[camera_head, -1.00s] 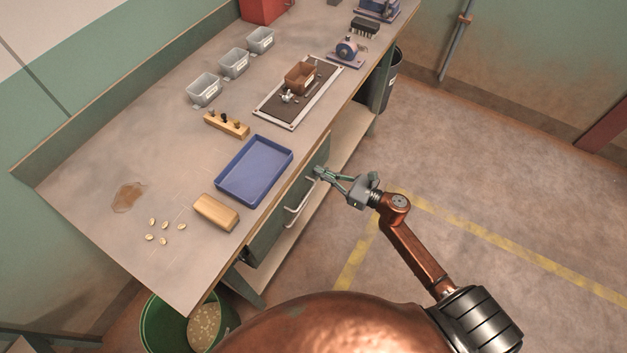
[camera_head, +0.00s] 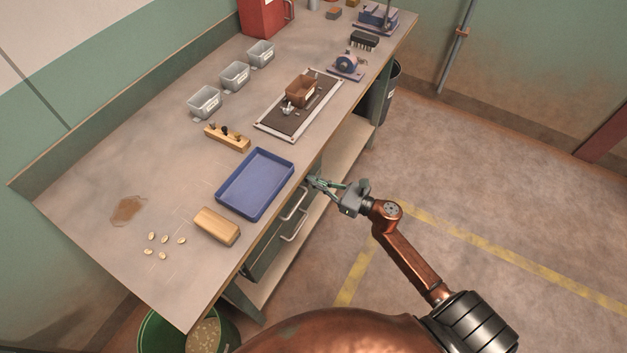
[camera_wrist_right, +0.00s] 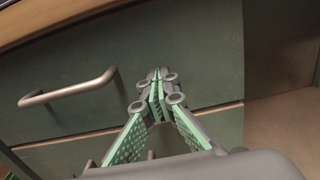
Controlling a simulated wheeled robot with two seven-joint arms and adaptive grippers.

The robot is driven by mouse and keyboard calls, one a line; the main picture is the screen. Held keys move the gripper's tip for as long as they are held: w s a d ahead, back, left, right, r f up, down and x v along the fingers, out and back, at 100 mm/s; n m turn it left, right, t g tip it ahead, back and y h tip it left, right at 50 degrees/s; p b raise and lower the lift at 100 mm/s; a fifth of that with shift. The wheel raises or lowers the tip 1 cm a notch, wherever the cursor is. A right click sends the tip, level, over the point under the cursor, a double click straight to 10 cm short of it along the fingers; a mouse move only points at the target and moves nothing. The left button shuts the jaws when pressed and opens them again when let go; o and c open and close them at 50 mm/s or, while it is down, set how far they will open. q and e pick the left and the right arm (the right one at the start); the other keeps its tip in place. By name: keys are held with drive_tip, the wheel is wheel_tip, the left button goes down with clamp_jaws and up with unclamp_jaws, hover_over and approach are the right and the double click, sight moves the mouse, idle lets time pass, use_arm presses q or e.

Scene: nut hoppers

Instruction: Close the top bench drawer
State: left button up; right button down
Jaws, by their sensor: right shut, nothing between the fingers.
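The top bench drawer (camera_head: 272,229) has a dark green front under the worktop, with a light bar handle (camera_head: 293,203). In the head view its front sits under the bench edge, close to the front of the lower drawer; a small gap cannot be ruled out. In the right wrist view the drawer front (camera_wrist_right: 195,55) fills the middle, with its handle (camera_wrist_right: 68,88) to the left. My right gripper (camera_head: 312,181) is shut and empty, its fingertips at the drawer front beside the handle; they also show in the wrist view (camera_wrist_right: 155,80). My left gripper is not in view.
A lower drawer handle (camera_head: 295,226) shows below. The worktop (camera_head: 150,165) above holds a blue tray (camera_head: 255,183) and a wooden block (camera_head: 216,226) near its front edge. A green bucket (camera_head: 165,330) stands at the near end. The floor right of the bench is clear.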

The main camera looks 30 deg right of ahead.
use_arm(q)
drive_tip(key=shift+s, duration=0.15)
use_arm(e)
drive_tip(key=v, duration=1.4)
